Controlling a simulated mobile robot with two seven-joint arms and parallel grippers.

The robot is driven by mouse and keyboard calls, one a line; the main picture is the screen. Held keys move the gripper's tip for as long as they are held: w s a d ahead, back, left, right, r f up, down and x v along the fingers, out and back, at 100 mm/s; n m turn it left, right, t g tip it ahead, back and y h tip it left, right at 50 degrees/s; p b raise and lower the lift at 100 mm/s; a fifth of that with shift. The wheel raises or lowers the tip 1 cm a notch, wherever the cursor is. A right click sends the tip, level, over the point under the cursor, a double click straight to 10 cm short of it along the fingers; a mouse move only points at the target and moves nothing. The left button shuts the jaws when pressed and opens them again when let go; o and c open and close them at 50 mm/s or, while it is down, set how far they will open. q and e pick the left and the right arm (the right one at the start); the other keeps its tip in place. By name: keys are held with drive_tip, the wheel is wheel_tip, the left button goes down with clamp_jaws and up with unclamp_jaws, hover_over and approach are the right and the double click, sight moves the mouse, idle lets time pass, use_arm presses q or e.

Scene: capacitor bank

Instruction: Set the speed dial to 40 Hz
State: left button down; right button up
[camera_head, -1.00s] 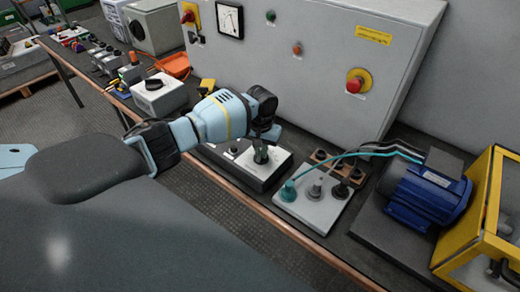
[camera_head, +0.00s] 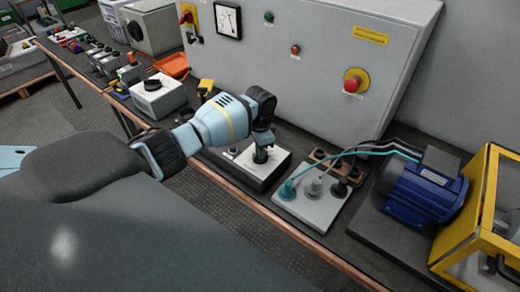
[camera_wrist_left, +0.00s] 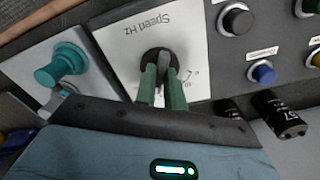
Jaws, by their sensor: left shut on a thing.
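The speed dial (camera_wrist_left: 158,59) is a dark round knob on a white plate (camera_wrist_left: 118,44) marked "Speed Hz", which appears upside down in the left wrist view. My left gripper (camera_wrist_left: 163,75) has its green fingers shut on the knob. In the head view my left gripper (camera_head: 261,155) reaches down onto the white-topped control box (camera_head: 280,163) and hides most of the dial. The pointer position and most scale numbers are hidden or too small to read. My right gripper is not in view.
Right of the control box, a plate (camera_head: 318,210) carries a teal plug (camera_head: 287,190) with cables to a blue motor (camera_head: 422,190). A yellow-framed case (camera_head: 470,210) stands at the far right. A grey cabinet (camera_head: 320,60) with a red stop button (camera_head: 352,84) stands behind. Black and blue buttons (camera_wrist_left: 262,72) sit beside the dial.

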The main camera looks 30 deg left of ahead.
use_arm(q)
drive_tip(key=shift+s+f+m, duration=0.1)
drive_tip(key=shift+m, duration=0.5)
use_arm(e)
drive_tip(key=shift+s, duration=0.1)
use_arm(q)
drive_tip(key=c, duration=1.5)
unclamp_jaws()
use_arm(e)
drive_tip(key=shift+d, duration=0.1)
use_arm(q)
drive_tip(key=shift+r, duration=0.2)
wheel_tip(320, 180, up, 7)
drive_tip(key=shift+f+p, duration=0.1)
drive_tip(key=shift+p, duration=0.35)
drive_tip(key=shift+r, duration=0.4)
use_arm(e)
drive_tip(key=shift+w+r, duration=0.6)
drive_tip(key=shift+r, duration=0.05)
